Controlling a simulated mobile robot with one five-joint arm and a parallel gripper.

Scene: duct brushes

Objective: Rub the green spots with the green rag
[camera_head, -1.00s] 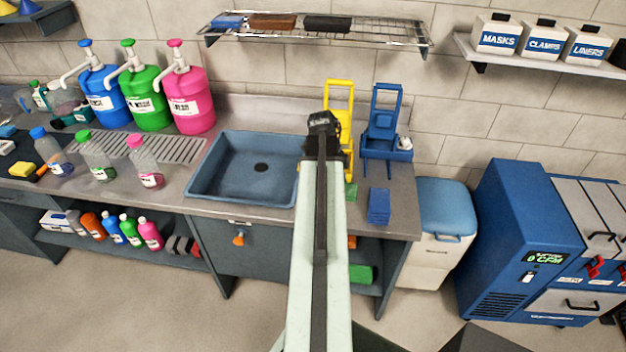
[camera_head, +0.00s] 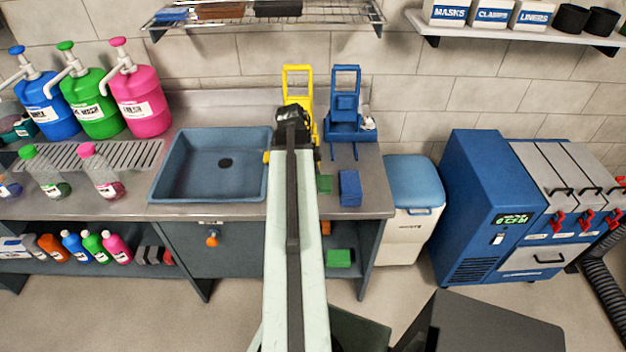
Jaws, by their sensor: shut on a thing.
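My gripper (camera_head: 292,116) is at the far end of my pale arm, which reaches over the counter right of the sink. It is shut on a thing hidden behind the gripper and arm. A green cloth-like block (camera_head: 325,184) lies on the counter just right of my arm, partly hidden by it. Another green block (camera_head: 339,258) lies on the shelf below. I cannot tell which of these, if either, is the green rag. No green spots can be made out in this view.
The blue sink (camera_head: 212,165) is left of my arm. A yellow rack (camera_head: 300,75) and a blue rack (camera_head: 345,110) stand behind my gripper. A blue block (camera_head: 350,188) lies at the counter's right. Pump bottles (camera_head: 138,100) stand at the left. Floor in front is partly clear.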

